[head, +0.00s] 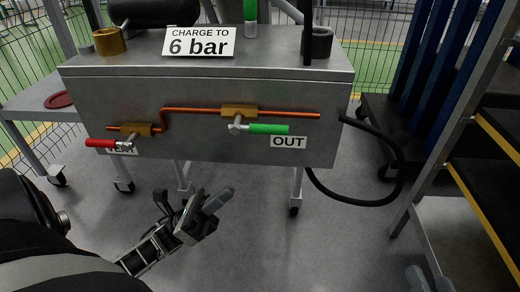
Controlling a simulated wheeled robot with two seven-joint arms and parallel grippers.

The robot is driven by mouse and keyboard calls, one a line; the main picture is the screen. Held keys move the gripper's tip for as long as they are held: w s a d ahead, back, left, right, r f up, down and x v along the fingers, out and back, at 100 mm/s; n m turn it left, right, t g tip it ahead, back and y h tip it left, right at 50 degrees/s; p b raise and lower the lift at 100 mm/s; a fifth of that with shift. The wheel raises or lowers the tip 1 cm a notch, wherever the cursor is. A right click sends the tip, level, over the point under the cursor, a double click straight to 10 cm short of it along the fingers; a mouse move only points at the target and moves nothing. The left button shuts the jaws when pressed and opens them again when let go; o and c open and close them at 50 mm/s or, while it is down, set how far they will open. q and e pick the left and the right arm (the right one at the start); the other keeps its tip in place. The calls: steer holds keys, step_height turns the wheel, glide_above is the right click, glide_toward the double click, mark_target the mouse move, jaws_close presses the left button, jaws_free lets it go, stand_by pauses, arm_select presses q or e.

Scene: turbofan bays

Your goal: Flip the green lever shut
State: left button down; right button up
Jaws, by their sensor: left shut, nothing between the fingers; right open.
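The green lever (268,129) is on the front of the grey metal box (330,150). It lies level, pointing right from its pivot on the brass valve (238,111), along the orange pipe and just above the OUT label (288,142). My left gripper (215,203) is shut and empty, below and in front of the box, lower left of the green lever and apart from it. My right gripper (429,279) shows only as two separated fingertips at the bottom edge, lower right; it is open, and the rest is out of frame.
A red lever (103,143) points left from a second brass valve (137,129), partly over a label. A black hose (402,170) loops off the box's right end. A shelf rack (455,150) stands at the right. The floor below the box is open between its legs.

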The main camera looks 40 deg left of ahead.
arm_select(q)
glide_toward(276, 134)
steer(key=w+d, duration=0.3)
steer(key=shift+w+r, duration=0.1)
steer(key=shift+r, duration=0.8)
steer(key=shift+w+r, duration=0.15)
steer(key=shift+r, duration=0.7)
arm_select(e)
steer(key=shift+w+f, duration=0.1)
arm_select(q)
steer(key=shift+t, duration=0.3)
arm_select(e)
steer(key=shift+f, duration=0.25)
